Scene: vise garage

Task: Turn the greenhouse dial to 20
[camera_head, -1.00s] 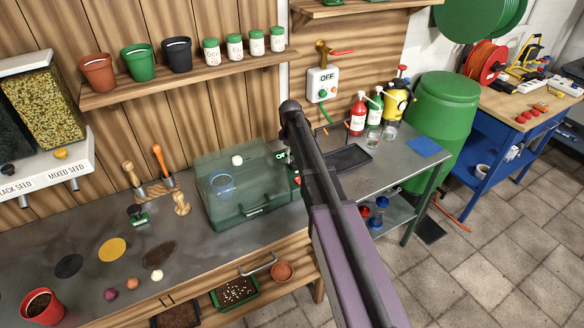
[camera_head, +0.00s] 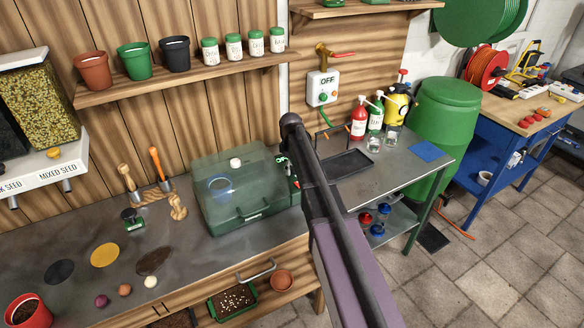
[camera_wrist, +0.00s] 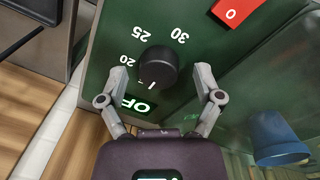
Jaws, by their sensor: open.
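The greenhouse (camera_head: 222,211) is a translucent green box with a lid and front handle on the metal bench. Its right side, with the dial, is largely hidden behind my arm in the head view. In the wrist view the dial (camera_wrist: 157,68) is a round black knob on the green panel, with OFF, 20, 25 and 30 around it. Its white mark points down toward OFF. My gripper (camera_wrist: 156,77) is open, one finger on each side of the knob; I cannot tell whether they touch it. My fingers are not visible in the head view.
A red switch (camera_wrist: 231,11) marked 0 sits near the dial. A blue cup (camera_wrist: 278,139) shows through the greenhouse wall. A black tray (camera_head: 346,164) and bottles (camera_head: 359,116) stand to the right on the bench. Hand tools (camera_head: 131,183) are to the left.

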